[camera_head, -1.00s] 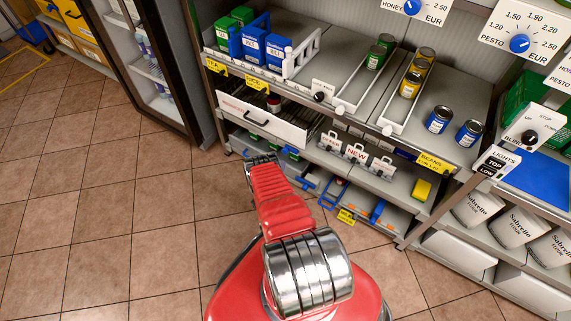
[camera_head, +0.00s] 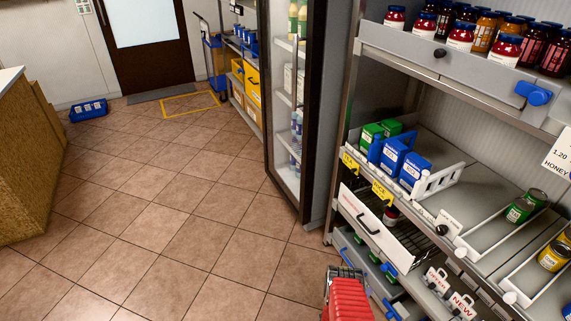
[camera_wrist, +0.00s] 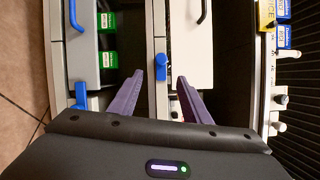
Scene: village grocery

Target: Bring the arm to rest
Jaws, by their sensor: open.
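My arm, in red (camera_head: 347,300), shows only in part at the bottom edge of the head view, in front of the lower shelves. My gripper (camera_wrist: 161,76) shows in the wrist view as two purple fingers standing apart with nothing between them. Beyond the fingertips are a blue latch (camera_wrist: 161,68) and the pale front of a drawer (camera_wrist: 190,45). I cannot tell whether the fingers touch anything. The fingers do not show clearly in the head view.
A shelf unit (camera_head: 395,205) with boxes, cans and jars fills the right. A glass-door fridge (camera_head: 290,100) stands beside it. The tiled floor (camera_head: 150,210) is open to the left, with a blue crate (camera_head: 88,110), a counter (camera_head: 28,160) and a door (camera_head: 145,40) beyond.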

